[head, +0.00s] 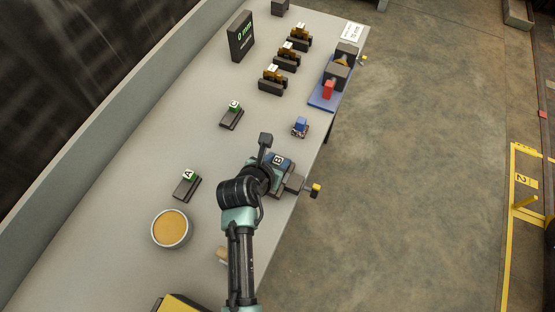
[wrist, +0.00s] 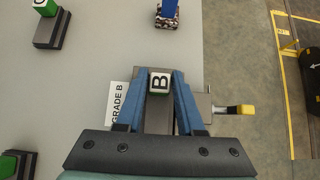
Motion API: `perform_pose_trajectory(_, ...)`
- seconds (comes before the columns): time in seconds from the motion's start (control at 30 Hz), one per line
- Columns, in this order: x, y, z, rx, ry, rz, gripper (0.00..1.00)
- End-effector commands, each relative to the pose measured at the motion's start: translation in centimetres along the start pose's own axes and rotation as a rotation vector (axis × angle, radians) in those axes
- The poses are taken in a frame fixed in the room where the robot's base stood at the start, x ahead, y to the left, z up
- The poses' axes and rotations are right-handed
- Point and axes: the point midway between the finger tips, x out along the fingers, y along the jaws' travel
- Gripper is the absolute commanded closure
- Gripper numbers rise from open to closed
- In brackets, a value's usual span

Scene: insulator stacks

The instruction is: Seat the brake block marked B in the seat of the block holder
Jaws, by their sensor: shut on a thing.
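The brake block marked B (wrist: 160,82) is pinched between the two blue fingers of my gripper (wrist: 161,76) in the wrist view. Its white B face shows up, and its dark lower part is mostly hidden between the fingers. In the head view the block B (head: 278,160) shows at my gripper (head: 272,168). The grey block holder (head: 294,184), with a yellow-ended handle (head: 316,187), is at the table's right edge, under and beside my gripper. Its seat is hidden by my gripper, so I cannot tell whether the block is in it.
Blocks A (head: 187,184) and C (head: 232,115) lie on the table (head: 150,150). A blue-handled brush-like thing (head: 300,126) stands ahead, and a round tan-filled dish (head: 171,229) is at left. Several brass-topped pieces (head: 273,79) and a blue-based fixture (head: 322,101) stand farther off.

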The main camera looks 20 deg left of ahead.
Motion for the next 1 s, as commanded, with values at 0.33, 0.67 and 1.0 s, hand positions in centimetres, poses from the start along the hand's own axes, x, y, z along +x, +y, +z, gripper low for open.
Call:
perform_pose_trajectory(0.33,0.3,0.1,-0.1,0.001,-0.005,0.001,1.0)
perform_pose_trajectory(0.67,0.4,0.1,-0.3,0.0,-0.002,0.002,0.33)
perform_pose_trajectory(1.0,-0.9,0.2,-0.1,-0.001,-0.004,0.005,0.33)
